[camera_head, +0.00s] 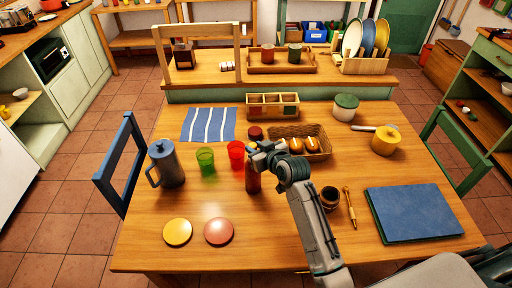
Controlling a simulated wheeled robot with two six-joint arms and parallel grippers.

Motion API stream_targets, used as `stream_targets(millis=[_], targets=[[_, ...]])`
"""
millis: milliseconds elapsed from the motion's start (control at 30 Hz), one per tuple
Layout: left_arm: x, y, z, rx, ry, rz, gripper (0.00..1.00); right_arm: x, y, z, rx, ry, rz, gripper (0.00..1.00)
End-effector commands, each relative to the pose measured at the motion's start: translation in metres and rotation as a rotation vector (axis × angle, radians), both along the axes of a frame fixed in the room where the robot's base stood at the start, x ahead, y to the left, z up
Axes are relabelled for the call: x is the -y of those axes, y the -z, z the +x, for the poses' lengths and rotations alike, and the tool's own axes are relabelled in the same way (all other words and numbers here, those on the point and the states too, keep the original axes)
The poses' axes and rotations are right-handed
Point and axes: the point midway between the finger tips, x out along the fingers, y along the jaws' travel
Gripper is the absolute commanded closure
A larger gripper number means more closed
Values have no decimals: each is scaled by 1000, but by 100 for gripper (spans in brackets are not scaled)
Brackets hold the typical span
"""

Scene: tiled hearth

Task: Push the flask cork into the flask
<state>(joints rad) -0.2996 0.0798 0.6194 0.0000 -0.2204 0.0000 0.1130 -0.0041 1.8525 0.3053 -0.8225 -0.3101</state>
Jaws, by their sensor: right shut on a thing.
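A dark red-brown bottle, which I take as the flask (253,181), stands upright on the wooden table near its middle. My right gripper (257,155) is directly over its top and hides its neck. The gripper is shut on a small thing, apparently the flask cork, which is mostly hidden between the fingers. I cannot tell whether the cork touches the flask mouth or sits in it. My left gripper is not in view.
A red cup (236,153) and a green cup (205,161) stand just left of the flask. A bread basket (318,142) is behind right, a grey-blue jug (166,168) left. Yellow (178,232) and pink (219,231) discs lie in front. The front middle of the table is clear.

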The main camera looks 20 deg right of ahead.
Motion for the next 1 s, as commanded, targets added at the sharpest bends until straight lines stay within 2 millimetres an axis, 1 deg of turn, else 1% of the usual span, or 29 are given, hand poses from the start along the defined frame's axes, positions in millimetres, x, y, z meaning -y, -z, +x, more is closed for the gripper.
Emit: stream_targets(millis=[167,1000], targets=[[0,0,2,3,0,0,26,0,1,0,0,0,0,98],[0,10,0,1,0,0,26,0,22,0,-1,0,0,98]])
